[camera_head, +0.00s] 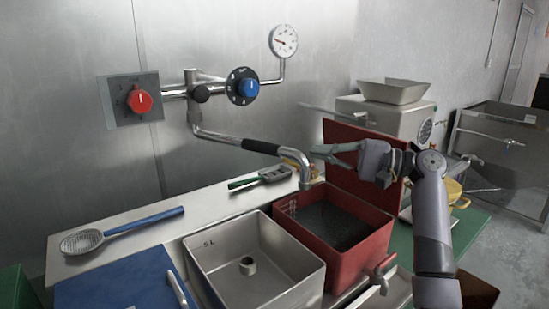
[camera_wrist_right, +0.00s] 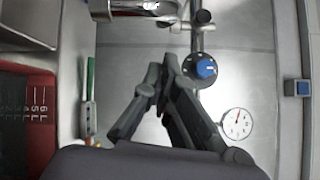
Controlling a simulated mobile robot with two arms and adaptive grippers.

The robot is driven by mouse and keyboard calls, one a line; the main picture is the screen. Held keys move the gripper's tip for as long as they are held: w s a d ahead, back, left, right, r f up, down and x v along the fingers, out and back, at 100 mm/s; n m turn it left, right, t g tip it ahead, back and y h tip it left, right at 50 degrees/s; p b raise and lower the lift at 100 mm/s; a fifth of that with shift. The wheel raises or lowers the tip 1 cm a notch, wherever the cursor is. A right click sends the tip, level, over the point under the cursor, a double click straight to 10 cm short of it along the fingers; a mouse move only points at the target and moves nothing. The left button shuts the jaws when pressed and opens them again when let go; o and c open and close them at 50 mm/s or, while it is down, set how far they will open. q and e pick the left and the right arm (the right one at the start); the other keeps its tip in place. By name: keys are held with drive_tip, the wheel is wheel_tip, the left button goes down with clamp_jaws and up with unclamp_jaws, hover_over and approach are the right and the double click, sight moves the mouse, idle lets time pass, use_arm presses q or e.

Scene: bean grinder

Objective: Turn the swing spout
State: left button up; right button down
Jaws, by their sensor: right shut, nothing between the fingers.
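The swing spout (camera_head: 231,141) is a chrome pipe with a black sleeve (camera_head: 260,146). My right gripper (camera_head: 322,152) is shut and empty, just right of the spout's bent end. I cannot tell whether it touches the pipe. In the right wrist view the gripper's fingers (camera_wrist_right: 160,72) point up the picture, with a chrome pipe (camera_wrist_right: 140,9) at the top edge. My left gripper is not in view.
A red knob (camera_head: 140,101), a blue knob (camera_head: 248,88) and a gauge (camera_head: 283,41) are on the wall. Below are a steel bin (camera_head: 212,272) and a red bin (camera_head: 349,266). A grinder (camera_head: 383,113) stands behind.

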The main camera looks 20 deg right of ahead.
sight(277, 148)
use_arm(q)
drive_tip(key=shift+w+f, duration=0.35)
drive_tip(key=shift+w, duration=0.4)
use_arm(e)
drive_tip(key=x, duration=1)
drive_tip(key=shift+w+f, duration=0.1)
drive_tip(key=shift+f, duration=0.25)
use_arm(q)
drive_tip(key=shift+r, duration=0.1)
use_arm(e)
drive_tip(key=shift+a, duration=0.1)
